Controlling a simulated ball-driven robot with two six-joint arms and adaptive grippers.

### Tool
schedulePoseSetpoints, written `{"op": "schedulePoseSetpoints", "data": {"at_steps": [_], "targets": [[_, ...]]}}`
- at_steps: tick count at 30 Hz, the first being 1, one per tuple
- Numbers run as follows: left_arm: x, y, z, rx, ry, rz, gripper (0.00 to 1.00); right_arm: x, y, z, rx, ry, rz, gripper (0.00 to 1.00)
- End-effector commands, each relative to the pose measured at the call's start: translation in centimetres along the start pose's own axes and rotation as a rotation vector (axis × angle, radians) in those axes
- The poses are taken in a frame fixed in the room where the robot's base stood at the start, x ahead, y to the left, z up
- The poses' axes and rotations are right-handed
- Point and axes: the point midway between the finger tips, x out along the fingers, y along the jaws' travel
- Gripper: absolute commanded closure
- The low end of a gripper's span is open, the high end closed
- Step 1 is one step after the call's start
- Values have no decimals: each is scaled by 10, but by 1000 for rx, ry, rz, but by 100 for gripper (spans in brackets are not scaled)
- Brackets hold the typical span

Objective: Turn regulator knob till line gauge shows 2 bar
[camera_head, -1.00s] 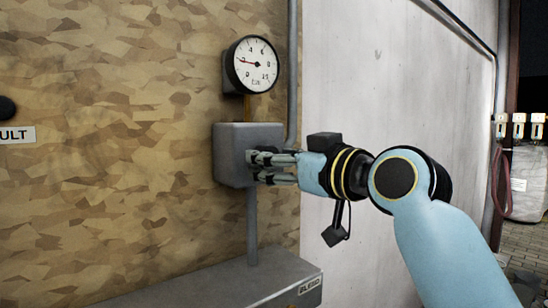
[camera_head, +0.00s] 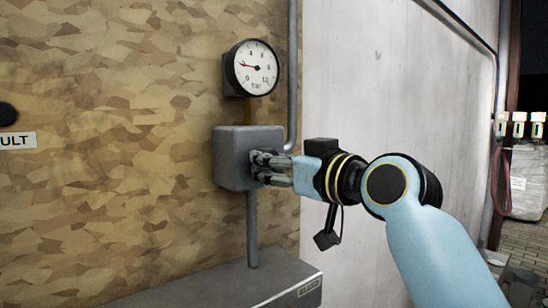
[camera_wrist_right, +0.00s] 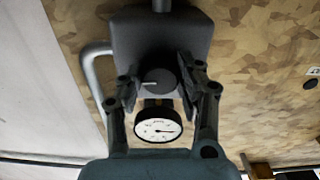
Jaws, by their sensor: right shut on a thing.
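The regulator is a grey box (camera_head: 236,160) on the patterned wall. Its round dark knob (camera_wrist_right: 162,82) shows in the right wrist view, with a light mark on its face pointing left there. My right gripper (camera_head: 262,168) is shut on the knob, one finger on each side; in the right wrist view the gripper (camera_wrist_right: 160,88) straddles it. In the head view the fingers hide the knob. The line gauge (camera_head: 252,68) sits above the box, white-faced, marked in bar. Its red needle points left and slightly up, between 0 and 4. The gauge also shows in the wrist view (camera_wrist_right: 156,126). My left gripper is out of view.
A grey pipe (camera_head: 292,80) runs down beside the gauge to the box. A grey ledge or cabinet (camera_head: 230,284) lies below, joined to the box by a pipe (camera_head: 252,225). A pale panel (camera_head: 350,90) stands behind my arm.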

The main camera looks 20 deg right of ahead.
Motion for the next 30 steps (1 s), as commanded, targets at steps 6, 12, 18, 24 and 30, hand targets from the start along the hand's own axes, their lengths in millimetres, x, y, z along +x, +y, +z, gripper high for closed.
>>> {"op": "schedulePoseSetpoints", "data": {"at_steps": [6, 12, 18, 24, 30], "targets": [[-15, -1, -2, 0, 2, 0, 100, 0, 0, -1, 87, -3, -1, 96], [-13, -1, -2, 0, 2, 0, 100, 0, 0, 0, 86, -2, -1, 96], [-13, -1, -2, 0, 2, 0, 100, 0, 0, 0, 85, -2, -1, 41], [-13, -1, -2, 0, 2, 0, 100, 0, 0, 0, 85, -1, -1, 41], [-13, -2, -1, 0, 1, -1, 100, -12, 0, 0, 83, -3, 1, 41]]}}
